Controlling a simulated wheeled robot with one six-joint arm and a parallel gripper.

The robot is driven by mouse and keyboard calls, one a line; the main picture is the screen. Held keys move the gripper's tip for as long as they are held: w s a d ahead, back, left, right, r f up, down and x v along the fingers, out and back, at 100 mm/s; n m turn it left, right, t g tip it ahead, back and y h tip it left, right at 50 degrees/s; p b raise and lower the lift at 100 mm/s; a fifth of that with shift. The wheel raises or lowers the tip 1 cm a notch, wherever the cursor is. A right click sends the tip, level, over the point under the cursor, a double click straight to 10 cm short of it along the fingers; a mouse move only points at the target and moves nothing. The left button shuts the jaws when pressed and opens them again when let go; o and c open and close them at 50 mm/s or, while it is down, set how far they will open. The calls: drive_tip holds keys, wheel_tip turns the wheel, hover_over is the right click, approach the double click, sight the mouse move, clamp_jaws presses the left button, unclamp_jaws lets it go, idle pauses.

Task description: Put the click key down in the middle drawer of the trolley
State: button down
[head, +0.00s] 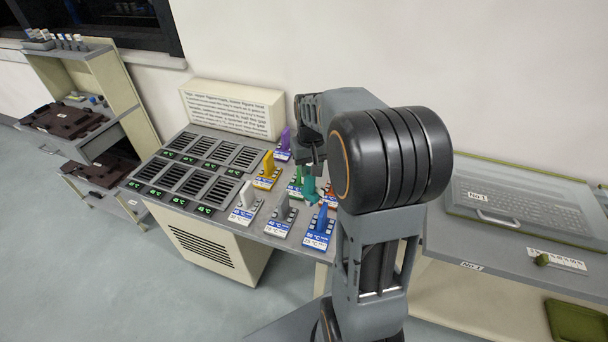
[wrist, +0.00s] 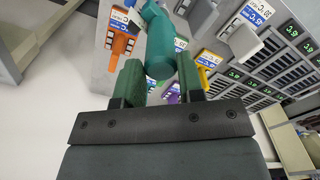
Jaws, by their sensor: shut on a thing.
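My gripper (head: 312,170) is over the right part of the grey console, among the coloured keys. It is shut on a teal piece (head: 310,190), which looks like the click key. In the wrist view the teal piece (wrist: 160,50) is a rounded shaft between the two green finger pads. I cannot tell whether it is clear of the console. The unit at far left, which looks like the trolley (head: 122,80), has a cream side panel and grey drawers. Dark brown trays (head: 62,121) show in or on its drawers, and a middle drawer (head: 98,142) seems pulled out.
Coloured keys stand around my gripper: purple (head: 284,140), yellow (head: 268,164), white (head: 247,196), grey (head: 284,208) and blue (head: 321,220). Vent panels (head: 190,182) with green displays lie left. A lidded keyboard case (head: 525,205) is at right. Open floor (head: 90,255) lies front left.

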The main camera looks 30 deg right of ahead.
drive_tip(key=w+f+p, duration=0.1)
drive_tip(key=w+f, duration=0.3)
drive_tip(key=f, duration=0.4)
drive_tip(key=shift+w+d+f, duration=0.2)
drive_tip(key=shift+d+f, duration=0.15)
drive_tip(key=shift+d, duration=0.05)
drive_tip(key=shift+f, duration=0.2)
drive_tip(key=c, duration=0.7)
unclamp_jaws()
drive_tip(key=shift+c, duration=0.2)
